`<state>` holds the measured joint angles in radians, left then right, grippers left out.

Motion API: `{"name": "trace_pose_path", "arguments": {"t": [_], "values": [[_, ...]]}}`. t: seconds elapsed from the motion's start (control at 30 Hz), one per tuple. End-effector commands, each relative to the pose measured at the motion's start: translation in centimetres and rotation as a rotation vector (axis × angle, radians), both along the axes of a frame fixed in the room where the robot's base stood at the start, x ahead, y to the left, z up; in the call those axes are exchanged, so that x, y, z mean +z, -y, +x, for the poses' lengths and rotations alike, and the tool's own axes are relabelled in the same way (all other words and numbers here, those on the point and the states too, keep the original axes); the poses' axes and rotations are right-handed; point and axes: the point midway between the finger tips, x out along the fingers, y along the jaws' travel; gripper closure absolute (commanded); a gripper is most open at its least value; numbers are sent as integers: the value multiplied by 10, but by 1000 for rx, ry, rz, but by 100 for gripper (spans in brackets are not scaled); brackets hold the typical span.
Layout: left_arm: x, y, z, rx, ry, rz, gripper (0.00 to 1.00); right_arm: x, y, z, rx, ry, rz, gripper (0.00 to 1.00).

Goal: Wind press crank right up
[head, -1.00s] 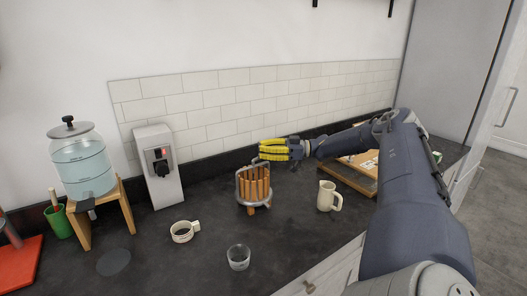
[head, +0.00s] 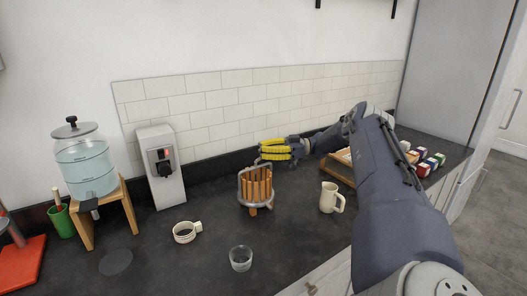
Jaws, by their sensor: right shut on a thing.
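The fruit press (head: 255,189) stands on the dark counter in the middle of the head view. It has upright wooden slats in a grey metal frame. My right gripper (head: 268,150), with yellow fingers, is at the top of the press, coming in from the right. Its fingers are shut on the press crank, which they mostly hide. A bit of grey metal shows just below and left of the fingertips. My left gripper is out of view.
A cream jug (head: 329,198) stands right of the press, under my right arm. A glass (head: 240,258) and a white cup (head: 184,232) stand in front and to the left. Small coloured boxes (head: 430,163) lie at right.

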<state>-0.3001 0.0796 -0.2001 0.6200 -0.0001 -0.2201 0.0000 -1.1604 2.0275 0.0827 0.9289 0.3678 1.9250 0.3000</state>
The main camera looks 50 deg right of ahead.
Motion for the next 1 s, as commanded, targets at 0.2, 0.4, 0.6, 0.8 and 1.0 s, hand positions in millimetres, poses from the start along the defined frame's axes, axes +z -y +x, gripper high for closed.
{"name": "trace_pose_path", "arguments": {"t": [0.2, 0.4, 0.6, 0.8, 1.0], "values": [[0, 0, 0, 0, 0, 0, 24, 0, 1, 0, -2, 1, -1, 82], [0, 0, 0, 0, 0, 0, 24, 0, 0, 0, -1, 0, 0, 59], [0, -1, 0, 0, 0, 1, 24, 0, 0, 0, -1, 0, 0, 59], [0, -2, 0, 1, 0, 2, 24, 4, 0, 0, -1, 1, -1, 59], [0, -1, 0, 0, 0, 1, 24, 23, 0, 0, -1, 4, 0, 59]]}}
